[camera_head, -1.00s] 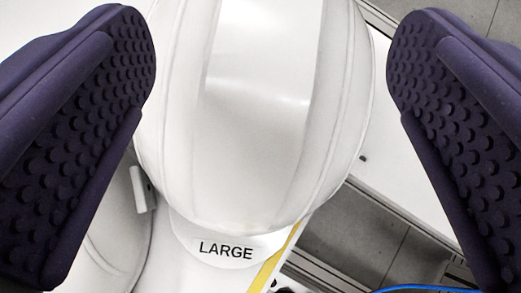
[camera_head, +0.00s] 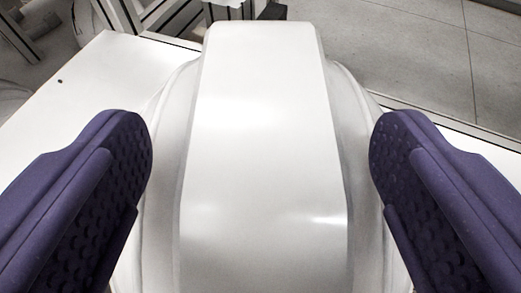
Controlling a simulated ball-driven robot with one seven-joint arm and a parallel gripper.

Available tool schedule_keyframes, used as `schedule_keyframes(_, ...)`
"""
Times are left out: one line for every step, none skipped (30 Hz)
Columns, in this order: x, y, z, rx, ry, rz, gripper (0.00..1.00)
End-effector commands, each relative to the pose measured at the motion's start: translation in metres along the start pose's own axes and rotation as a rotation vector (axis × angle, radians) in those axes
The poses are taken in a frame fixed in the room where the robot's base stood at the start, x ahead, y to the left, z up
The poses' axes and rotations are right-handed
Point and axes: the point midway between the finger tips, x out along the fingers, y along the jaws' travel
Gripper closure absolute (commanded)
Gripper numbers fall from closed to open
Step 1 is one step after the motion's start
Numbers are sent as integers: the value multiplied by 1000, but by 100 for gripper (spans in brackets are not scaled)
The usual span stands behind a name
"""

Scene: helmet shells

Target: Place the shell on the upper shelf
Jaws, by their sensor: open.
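A white helmet shell (camera_head: 262,150) with a broad raised band along its middle fills the centre of the view. My gripper (camera_head: 260,175) is open, with one dark purple studded pad on each side of the shell. The left pad (camera_head: 95,200) and the right pad (camera_head: 430,200) overlap the shell's sides in the picture. I cannot tell whether either pad touches it. The shell's near end is cut off by the bottom edge. The upper shelf cannot be made out.
A white surface (camera_head: 70,110) lies beside and beneath the shell, with a small dark spot on it. Metal frame parts (camera_head: 175,18) stand behind at the upper left. Grey tiled floor (camera_head: 420,45) shows at the upper right, beyond the surface's edge.

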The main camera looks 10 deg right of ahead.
Motion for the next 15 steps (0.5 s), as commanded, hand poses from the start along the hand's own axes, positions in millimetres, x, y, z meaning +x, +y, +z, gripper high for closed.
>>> schedule_keyframes(0,0,0,0,0,0,15)
schedule_keyframes(0,0,-1,0,0,0,15)
schedule_keyframes(-1,0,-1,0,0,0,15)
schedule_keyframes(-1,0,-1,0,0,0,22)
schedule_keyframes(-1,0,-1,0,0,0,29)
schedule_keyframes(-1,0,-1,0,0,0,38)
schedule_keyframes(-1,0,-1,0,0,0,45)
schedule_keyframes(-1,0,-1,0,0,0,52)
schedule_keyframes(-1,0,0,0,0,0,61)
schedule_keyframes(-1,0,0,0,0,0,68)
schedule_keyframes(-1,0,0,0,-1,0,75)
schedule_keyframes(-1,0,0,0,-1,0,84)
schedule_keyframes(-1,0,0,0,-1,0,91)
schedule_keyframes(-1,0,0,0,-1,0,98)
schedule_keyframes(-1,0,0,0,-1,0,100)
